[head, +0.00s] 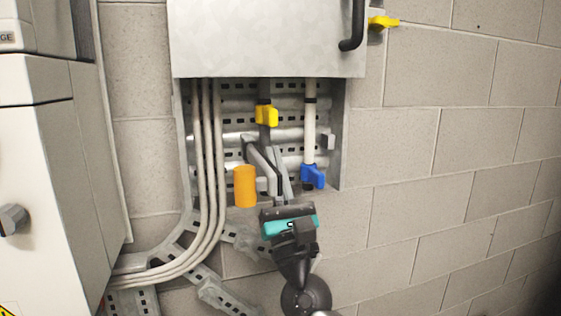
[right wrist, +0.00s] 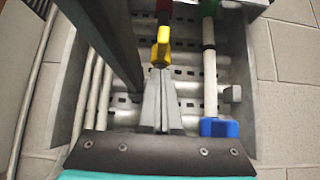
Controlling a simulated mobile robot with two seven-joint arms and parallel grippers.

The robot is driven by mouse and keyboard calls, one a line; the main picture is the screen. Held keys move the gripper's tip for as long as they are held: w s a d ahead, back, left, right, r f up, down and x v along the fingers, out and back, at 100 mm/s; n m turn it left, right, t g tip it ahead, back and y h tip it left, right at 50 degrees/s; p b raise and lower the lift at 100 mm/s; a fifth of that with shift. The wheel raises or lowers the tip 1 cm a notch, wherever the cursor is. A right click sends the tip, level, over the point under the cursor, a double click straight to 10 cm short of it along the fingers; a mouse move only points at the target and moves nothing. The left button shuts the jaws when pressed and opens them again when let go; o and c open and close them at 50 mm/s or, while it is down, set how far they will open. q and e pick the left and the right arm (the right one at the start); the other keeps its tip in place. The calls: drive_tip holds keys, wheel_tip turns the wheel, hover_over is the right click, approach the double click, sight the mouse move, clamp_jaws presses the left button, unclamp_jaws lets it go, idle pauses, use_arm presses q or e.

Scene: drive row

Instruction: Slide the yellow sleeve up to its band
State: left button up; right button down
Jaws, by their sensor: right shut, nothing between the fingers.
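The yellow sleeve (head: 266,116) sits on a dark upright pipe in the recess under the grey cabinet. It also shows in the right wrist view (right wrist: 161,48), just beyond my fingertips. My right gripper (head: 274,152) is shut and empty, pointing at the recess from below. Its fingertips (right wrist: 160,78) are just below the yellow sleeve; I cannot tell whether they touch it. A red part (right wrist: 164,5) shows on the same pipe above the sleeve. I cannot make out the yellow sleeve's band for certain. My left gripper is not in view.
A blue sleeve (head: 313,177) sits low on the white pipe (head: 309,130) to the right. An orange cylinder (head: 245,186) stands close left of my right gripper. Pale cables (head: 206,150) run down the left side. The grey cabinet (head: 265,40) overhangs the recess.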

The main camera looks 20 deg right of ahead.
drive_tip(key=w+f+b+v, duration=0.1)
drive_tip(key=b+v, duration=0.2)
drive_tip(key=v, duration=0.7)
drive_tip(key=s+a+f+n+g+y, duration=0.2)
drive_tip(key=a+f+n+g+y, duration=0.35)
drive_tip(key=f+n, duration=0.55)
drive_tip(key=s+a+f+n+g+y, duration=0.35)
drive_tip(key=f+n+g, duration=0.25)
drive_tip(key=n, duration=0.8)
drive_tip(key=s+d+f+n+g+h, duration=0.3)
drive_tip(key=s+f+n+g, duration=0.15)
drive_tip(key=f, duration=0.35)
drive_tip(key=s+d+f+n+g+h, duration=0.3)
drive_tip(key=s+f+n, duration=0.2)
drive_tip(key=f, duration=0.4)
drive_tip(key=s+d+f+n+g+h, duration=0.35)
drive_tip(key=s+d+f+g, duration=0.2)
drive_tip(key=s, duration=0.35)
wheel_tip(320, 180, down, 22)
drive_tip(key=s, duration=0.2)
drive_tip(key=s+d+f+g, duration=0.1)
drive_tip(key=s+d+f, duration=0.2)
drive_tip(key=s+f, duration=1)
drive_tip(key=shift+s+d+b, duration=0.15)
drive_tip(key=shift+s+b, duration=0.15)
drive_tip(key=shift+s, duration=0.8)
